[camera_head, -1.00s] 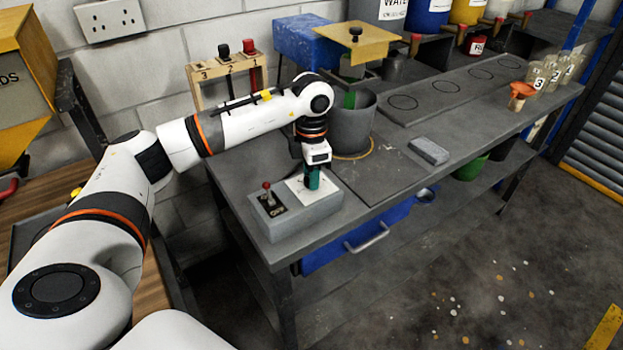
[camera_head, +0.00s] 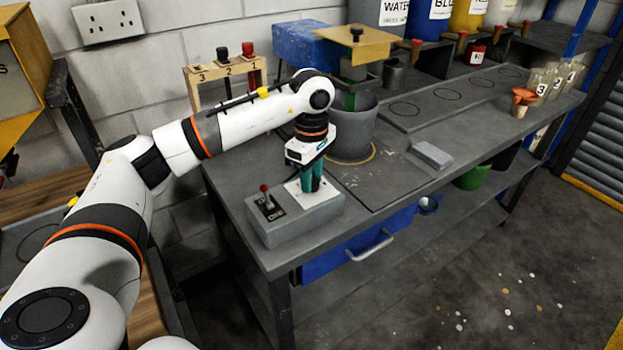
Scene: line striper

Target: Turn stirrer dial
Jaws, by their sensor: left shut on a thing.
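The grey control box (camera_head: 300,221) sits on the near left corner of the bench. It has a red-tipped toggle lever (camera_head: 266,196) on its left part and a white dial plate (camera_head: 293,188) on its right part. My left gripper (camera_head: 311,190) points down over the white plate, its teal fingers shut on the stirrer dial, which the fingers hide. The mixing pot (camera_head: 350,130) stands behind the gripper, with a green piece and a yellow plate (camera_head: 352,42) above it. My right gripper is not in view.
A grey block (camera_head: 432,154) lies on the bench right of the gripper. A wooden rack (camera_head: 205,95) with numbered pegs stands at the back. Labelled containers (camera_head: 430,20) line the back shelf. The bench between box and block is clear.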

